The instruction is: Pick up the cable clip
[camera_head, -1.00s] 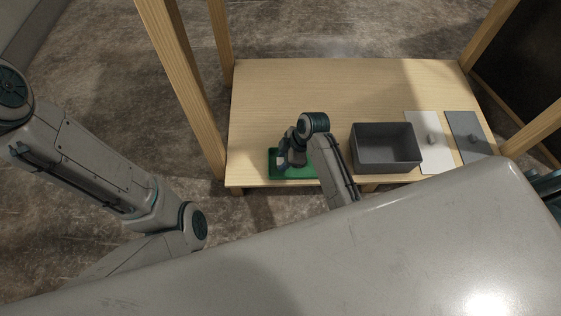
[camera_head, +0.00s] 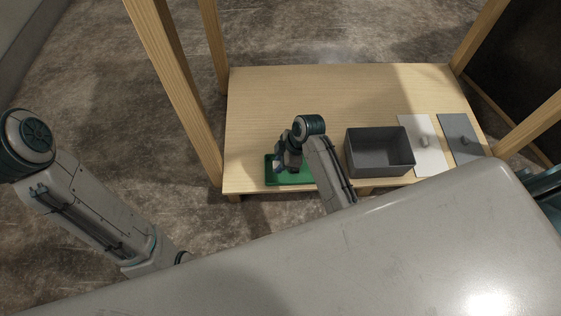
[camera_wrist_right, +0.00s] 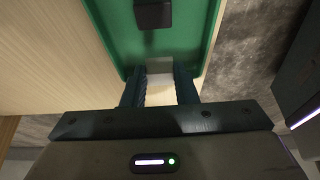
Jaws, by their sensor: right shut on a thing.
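My right gripper (camera_head: 280,168) is over the green tray (camera_head: 272,178) at the table's front left. In the right wrist view its two dark blue fingers (camera_wrist_right: 159,90) are shut on a small pale piece, which I take to be the cable clip (camera_wrist_right: 160,68). The fingers hide its sides. Whether it touches the tray floor I cannot tell. A dark block (camera_wrist_right: 153,14) shows on the green tray, ahead of the fingertips and apart from them. My left gripper is out of view; only the left arm shows.
A dark grey open bin (camera_head: 380,152) stands right of the tray and looks empty. Right of it are a white panel (camera_head: 428,158) and a grey panel (camera_head: 458,128), each with a small knob. The back of the wooden table (camera_head: 320,88) is clear. Wooden posts rise at its corners.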

